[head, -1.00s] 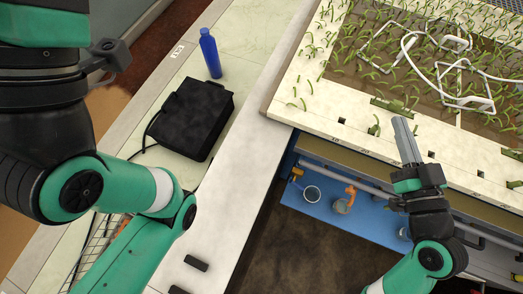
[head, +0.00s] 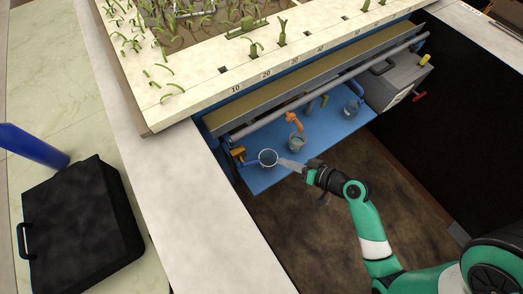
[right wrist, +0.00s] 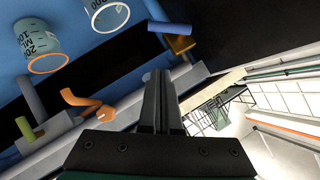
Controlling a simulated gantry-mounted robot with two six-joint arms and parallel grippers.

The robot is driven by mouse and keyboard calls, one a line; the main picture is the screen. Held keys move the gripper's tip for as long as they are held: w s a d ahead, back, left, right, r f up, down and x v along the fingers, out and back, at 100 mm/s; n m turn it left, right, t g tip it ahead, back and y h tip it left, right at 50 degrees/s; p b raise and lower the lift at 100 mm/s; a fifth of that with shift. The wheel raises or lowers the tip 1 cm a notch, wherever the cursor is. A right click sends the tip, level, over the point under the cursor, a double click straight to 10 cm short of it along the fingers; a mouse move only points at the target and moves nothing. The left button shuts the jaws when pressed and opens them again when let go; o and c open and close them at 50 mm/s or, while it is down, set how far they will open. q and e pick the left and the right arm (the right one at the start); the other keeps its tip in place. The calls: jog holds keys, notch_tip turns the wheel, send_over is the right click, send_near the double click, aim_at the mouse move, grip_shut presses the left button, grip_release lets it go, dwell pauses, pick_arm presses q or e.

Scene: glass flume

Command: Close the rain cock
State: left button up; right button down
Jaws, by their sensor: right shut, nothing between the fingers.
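Several cocks sit along the pipe under the flume's front edge, and I cannot tell which is the rain cock. In the head view there is an orange bent cock (head: 294,121) above a beaker and a yellow-orange one (head: 238,153) at the pipe's left end. A bent orange piece (right wrist: 80,101) and an ochre cock (right wrist: 172,29) show in the right wrist view. My right gripper (head: 281,163) is shut and empty, its tip close to the left beaker (head: 268,158); contact is unclear. Its closed fingers (right wrist: 159,82) point up the wrist view. My left gripper is out of view.
More beakers (head: 296,142) (head: 352,108) stand on the blue shelf (head: 262,181). A grey box (head: 398,82) with a red handle (head: 419,97) and a yellow knob (head: 425,60) is at right. A black case (head: 80,225) and blue bottle (head: 35,146) are left.

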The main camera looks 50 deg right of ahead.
pick_arm(q)
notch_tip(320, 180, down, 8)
jog(key=b, duration=0.6)
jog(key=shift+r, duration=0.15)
pick_arm(e)
jog(key=w+a+f, duration=0.2)
jog(key=w+f, duration=0.4)
jog(key=w, duration=0.2)
jog(key=shift+a+f, duration=0.25)
jog(key=shift+f, duration=0.05)
jog(key=shift+a, duration=0.15)
